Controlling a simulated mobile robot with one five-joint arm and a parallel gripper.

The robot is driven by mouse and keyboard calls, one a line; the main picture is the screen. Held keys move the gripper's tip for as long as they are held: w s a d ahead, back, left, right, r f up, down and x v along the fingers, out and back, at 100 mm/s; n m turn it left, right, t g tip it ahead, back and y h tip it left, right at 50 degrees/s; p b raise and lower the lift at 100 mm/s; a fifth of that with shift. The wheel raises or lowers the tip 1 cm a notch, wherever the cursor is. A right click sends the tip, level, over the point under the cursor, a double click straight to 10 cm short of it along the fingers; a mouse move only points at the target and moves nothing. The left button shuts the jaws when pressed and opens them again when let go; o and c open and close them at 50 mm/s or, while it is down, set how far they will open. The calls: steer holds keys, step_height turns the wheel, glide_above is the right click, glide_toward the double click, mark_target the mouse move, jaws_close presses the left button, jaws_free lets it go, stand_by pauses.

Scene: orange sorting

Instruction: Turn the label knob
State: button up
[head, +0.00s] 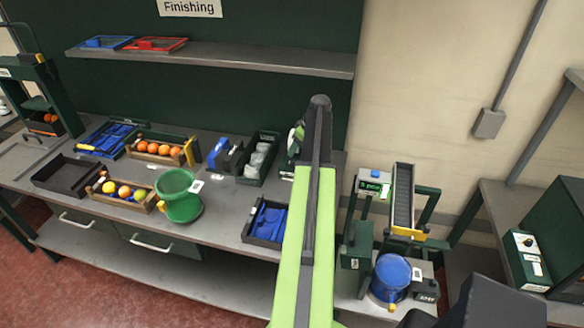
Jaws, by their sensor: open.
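A small white panel (526,257) with a dark round knob (528,241) is on the dark green box at the far right. I cannot read the panel's print, so I cannot tell if this is the label knob. My green and dark arm rises through the middle of the head view, well to the left of that panel. My gripper's fingertips do not show.
A blue pot (391,275) stands by a green stand with a small display (374,187) and a chute (402,197). The left bench holds orange crates, a green bowl (178,190) and a tray of blue items (249,228). A shelf (230,57) runs above.

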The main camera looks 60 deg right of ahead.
mark_target(290, 161)
steer(key=b+x, duration=0.5)
steer(key=x, duration=0.3)
steer(key=shift+s+b, duration=0.1)
steer(key=shift+b, duration=0.3)
steer(key=shift+f, duration=0.2)
steer(key=shift+r, duration=0.1)
